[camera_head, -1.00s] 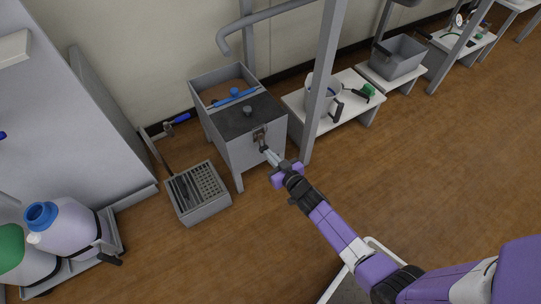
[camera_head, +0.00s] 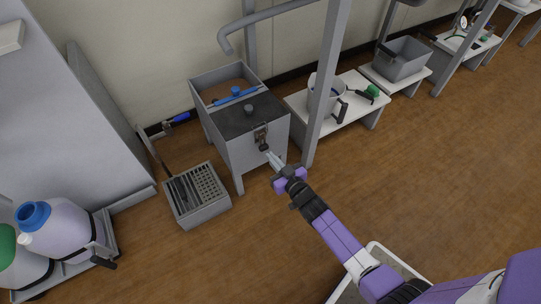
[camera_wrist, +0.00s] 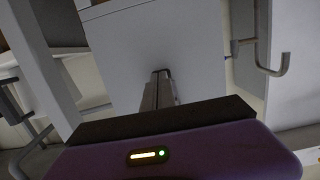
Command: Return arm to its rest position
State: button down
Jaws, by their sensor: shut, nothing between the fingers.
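My purple arm reaches from the lower right toward a grey soil analyser box (camera_head: 259,150) by the wall. My gripper (camera_head: 270,156) is shut and empty, with its tips just in front of the box's front face, near a small dark latch or spout (camera_head: 262,138). From the head view I cannot tell whether the tips touch it. In the wrist view my gripper (camera_wrist: 160,80) points at the pale front face of the box (camera_wrist: 150,45), fingers together.
A slotted grey crate (camera_head: 197,195) stands on the floor left of the box. A white bench (camera_head: 345,122) with a jug (camera_head: 322,98) and a grey upright post (camera_head: 324,90) stand to its right. Jugs (camera_head: 70,235) sit at lower left. The right floor is clear.

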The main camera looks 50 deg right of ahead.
jog(key=f+p+v, duration=0.1)
jog(key=p+v, duration=0.1)
jog(key=v, duration=0.4)
jog(key=shift+s+r, duration=0.25)
jog(key=shift+r, duration=0.25)
jog(key=s+a+r+n+y, duration=0.2)
jog(key=s+a+r, duration=0.7)
jog(key=s+r, duration=0.4)
jog(key=s+a+r+n+y, duration=0.1)
jog(key=s+a+r+y, duration=0.1)
jog(key=s+a+r, duration=0.9)
notch_tip(320, 180, up, 34)
jog(key=s+d+p, duration=0.1)
jog(key=d+p, duration=0.1)
jog(key=p, duration=2.8)
jog(key=shift+s+f+g+p, duration=0.2)
jog(key=shift+s+g+p, duration=0.2)
